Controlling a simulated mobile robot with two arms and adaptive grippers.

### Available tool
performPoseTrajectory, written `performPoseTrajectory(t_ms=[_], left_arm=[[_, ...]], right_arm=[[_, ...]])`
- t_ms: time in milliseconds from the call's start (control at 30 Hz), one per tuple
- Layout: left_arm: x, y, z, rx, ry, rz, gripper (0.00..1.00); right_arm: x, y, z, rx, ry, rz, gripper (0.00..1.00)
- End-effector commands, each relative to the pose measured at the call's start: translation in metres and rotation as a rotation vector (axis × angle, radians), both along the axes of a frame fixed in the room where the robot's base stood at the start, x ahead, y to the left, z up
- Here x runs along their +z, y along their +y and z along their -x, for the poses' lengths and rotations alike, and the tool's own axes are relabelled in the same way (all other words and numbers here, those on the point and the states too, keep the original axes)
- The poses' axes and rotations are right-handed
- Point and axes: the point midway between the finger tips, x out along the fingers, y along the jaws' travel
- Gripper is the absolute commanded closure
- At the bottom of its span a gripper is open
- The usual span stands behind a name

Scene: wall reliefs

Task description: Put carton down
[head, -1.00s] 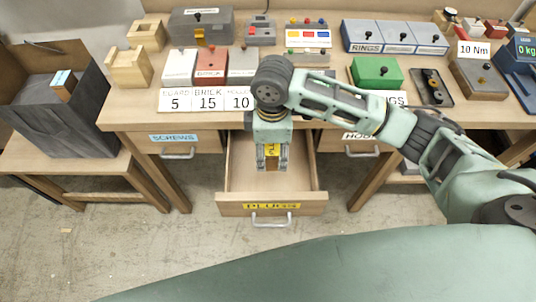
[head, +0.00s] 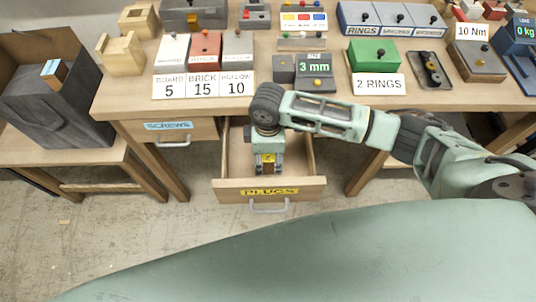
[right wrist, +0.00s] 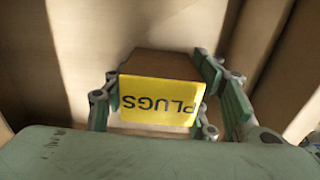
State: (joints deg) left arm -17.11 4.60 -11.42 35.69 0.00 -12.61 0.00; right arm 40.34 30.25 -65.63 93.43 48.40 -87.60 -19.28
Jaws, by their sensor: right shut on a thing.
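The carton (right wrist: 160,65) is a small brown box with a yellow PLUGS label, seen upside down in the right wrist view. My right gripper (right wrist: 165,105) is shut on it, with a finger on each side. In the head view my right gripper (head: 267,168) points down inside the open drawer (head: 302,170), near its front panel, which bears a yellow PLUGS label (head: 269,191). Only a little of the carton shows there, between the fingers. I cannot tell whether the carton touches the drawer floor. My left gripper is not in view.
The workbench (head: 128,98) above the drawer bears boxes, including a green one (head: 373,54), and a 3 mm display (head: 315,66). The SCREWS drawer (head: 168,130) at left is closed.

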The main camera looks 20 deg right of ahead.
Motion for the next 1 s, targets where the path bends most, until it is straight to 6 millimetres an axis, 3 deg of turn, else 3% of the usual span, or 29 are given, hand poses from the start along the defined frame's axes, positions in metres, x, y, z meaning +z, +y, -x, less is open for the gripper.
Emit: performPoseTrajectory(t_ms=[233, 267, 467, 833, 1000], left_arm=[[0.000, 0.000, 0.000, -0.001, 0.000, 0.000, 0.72], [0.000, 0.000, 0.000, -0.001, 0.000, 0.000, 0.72], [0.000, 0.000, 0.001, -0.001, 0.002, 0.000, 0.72], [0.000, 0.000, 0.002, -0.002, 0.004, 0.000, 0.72], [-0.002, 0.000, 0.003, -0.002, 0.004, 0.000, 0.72]], right_arm=[[-0.001, 0.001, 0.000, 0.000, 0.000, -0.001, 0.80], [-0.002, 0.000, 0.000, 0.000, 0.000, -0.001, 0.47], [-0.001, 0.000, 0.000, 0.000, 0.000, -0.001, 0.29], [0.002, 0.000, -0.001, 0.000, -0.001, -0.001, 0.29], [0.024, 0.000, -0.001, 0.002, -0.002, -0.001, 0.29]])
